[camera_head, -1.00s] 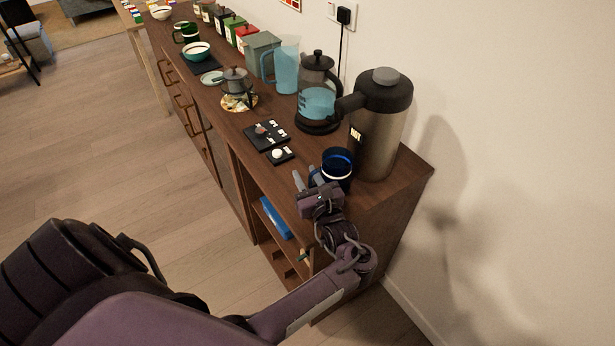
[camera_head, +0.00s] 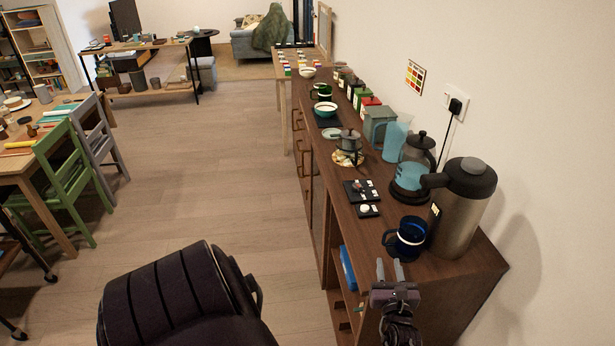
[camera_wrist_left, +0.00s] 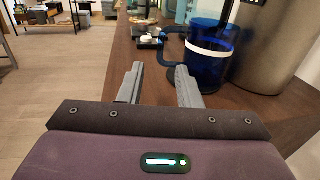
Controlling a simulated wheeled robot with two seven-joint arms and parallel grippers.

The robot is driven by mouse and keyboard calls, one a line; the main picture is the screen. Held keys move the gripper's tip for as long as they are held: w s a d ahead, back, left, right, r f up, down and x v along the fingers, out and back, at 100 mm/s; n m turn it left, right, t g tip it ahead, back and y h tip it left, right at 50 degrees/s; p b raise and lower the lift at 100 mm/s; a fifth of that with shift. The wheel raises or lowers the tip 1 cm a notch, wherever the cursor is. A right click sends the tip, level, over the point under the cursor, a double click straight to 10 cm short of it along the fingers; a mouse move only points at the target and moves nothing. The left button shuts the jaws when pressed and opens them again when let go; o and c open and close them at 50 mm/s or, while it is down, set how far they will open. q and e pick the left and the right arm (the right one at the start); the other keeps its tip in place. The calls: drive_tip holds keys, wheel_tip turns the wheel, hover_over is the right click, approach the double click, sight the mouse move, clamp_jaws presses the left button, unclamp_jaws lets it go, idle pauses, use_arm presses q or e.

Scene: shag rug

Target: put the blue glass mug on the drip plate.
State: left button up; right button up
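The blue glass mug (camera_head: 411,236) with a white band stands upright on the wooden sideboard, its handle toward the left. It also shows in the left wrist view (camera_wrist_left: 207,62), beyond the fingers. My left gripper (camera_head: 390,270) is open and empty, on the near side of the mug and apart from it. Its two fingers (camera_wrist_left: 158,85) point toward the mug's handle side. I cannot tell for sure which piece is the drip plate; a small pale dish (camera_head: 331,133) lies farther back on the sideboard. My right gripper is not in view.
A tall steel thermal jug (camera_head: 460,212) stands right of the mug, close to it. Behind are a French press (camera_head: 411,183) and a blue pitcher (camera_head: 395,141). Small black trays (camera_head: 361,191) lie beyond the mug. A teapot (camera_head: 348,143) sits farther back. The wall bounds the right.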

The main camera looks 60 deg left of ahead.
use_arm(q)
drive_tip(key=shift+w, duration=0.1)
drive_tip(key=w+d+r+n+t+h, duration=0.3)
drive_tip(key=d+r+n+h, duration=0.15)
drive_tip(key=r+n, duration=0.25)
drive_tip(key=w+d+r+n+t+h, duration=0.3)
drive_tip(key=d+r+n+t, duration=0.15)
drive_tip(key=r+n, duration=0.25)
drive_tip(key=s+d+f+n+g+h, duration=0.1)
drive_tip(key=s+d+f+g+h, duration=0.15)
drive_tip(key=f, duration=0.85)
drive_tip(key=s+d+f+n+g+h, duration=0.15)
drive_tip(key=s+f, duration=0.25)
drive_tip(key=f, duration=0.7)
drive_tip(key=s+d+f+g+h, duration=0.2)
drive_tip(key=s+f+g, duration=0.15)
drive_tip(key=f, duration=0.75)
drive_tip(key=s+f+n+g, duration=0.3)
drive_tip(key=s+f+g, duration=0.2)
drive_tip(key=s+f, duration=1.25)
drive_tip(key=s+a+f+n+g+h, duration=0.1)
drive_tip(key=s+f+n+g, duration=0.2)
drive_tip(key=s, duration=1.6)
drive_tip(key=shift+s+f+g, duration=0.2)
drive_tip(key=shift+f+g, duration=0.3)
drive_tip(key=shift+f, duration=0.3)
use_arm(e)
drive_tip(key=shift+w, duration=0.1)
